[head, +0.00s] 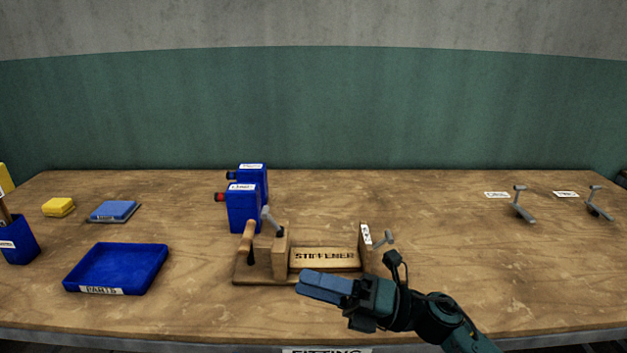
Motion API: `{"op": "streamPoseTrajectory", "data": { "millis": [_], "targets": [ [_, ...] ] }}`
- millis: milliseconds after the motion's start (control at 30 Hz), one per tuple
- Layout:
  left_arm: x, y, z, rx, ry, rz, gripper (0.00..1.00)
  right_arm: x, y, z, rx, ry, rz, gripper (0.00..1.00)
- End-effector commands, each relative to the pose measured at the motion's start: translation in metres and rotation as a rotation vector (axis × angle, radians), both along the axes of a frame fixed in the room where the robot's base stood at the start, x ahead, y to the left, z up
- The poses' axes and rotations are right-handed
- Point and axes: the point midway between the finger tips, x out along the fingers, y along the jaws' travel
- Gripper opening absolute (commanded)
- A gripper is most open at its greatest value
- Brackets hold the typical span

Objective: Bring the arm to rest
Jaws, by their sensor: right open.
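My right gripper (325,286) hangs over the front of the bench, just in front of the wooden press. Its arm comes in from the lower right and its fingers point left. It is open, with no object visible in it. The wooden press (258,278) stands at the middle of the bench, with a brown handle at its left and grey levers at both ends. A wooden block marked STIFFENER (325,257) lies between its end posts. My left gripper is out of view.
A blue PARTS tray (117,288) lies at front left. Two blue boxes (244,207) stand behind the press. A yellow block (58,207), a blue pad (115,210) and a blue cup (18,243) are left. Two grey levers (522,206) with labels are far right. The right front is clear.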

Motion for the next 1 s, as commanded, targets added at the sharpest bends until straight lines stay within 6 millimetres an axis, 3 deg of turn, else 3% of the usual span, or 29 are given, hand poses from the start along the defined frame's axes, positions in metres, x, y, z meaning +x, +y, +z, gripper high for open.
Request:
{"op": "streamPoseTrajectory", "data": {
  "millis": [167,333,500,600,700,800,1000],
  "targets": [
    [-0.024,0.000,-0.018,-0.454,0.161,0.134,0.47,0.003,-0.026,-0.019,0.356,0.561,-0.246,0.58],
    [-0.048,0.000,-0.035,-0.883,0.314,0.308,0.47,-0.011,-0.072,-0.083,0.654,1.122,-0.497,0.58],
    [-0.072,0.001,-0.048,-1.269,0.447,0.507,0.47,-0.065,-0.113,-0.162,0.905,1.644,-0.747,0.58],
    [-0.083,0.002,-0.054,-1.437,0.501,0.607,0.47,-0.104,-0.128,-0.195,1.008,1.869,-0.865,0.58],
    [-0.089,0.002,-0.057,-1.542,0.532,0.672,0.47,-0.132,-0.135,-0.215,1.071,2.006,-0.938,0.58],
    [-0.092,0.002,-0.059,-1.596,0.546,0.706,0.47,-0.146,-0.138,-0.224,1.098,2.073,-0.976,0.58],
    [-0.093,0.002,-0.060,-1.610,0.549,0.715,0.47,-0.149,-0.139,-0.227,1.105,2.089,-0.985,0.58]
  ]
}}
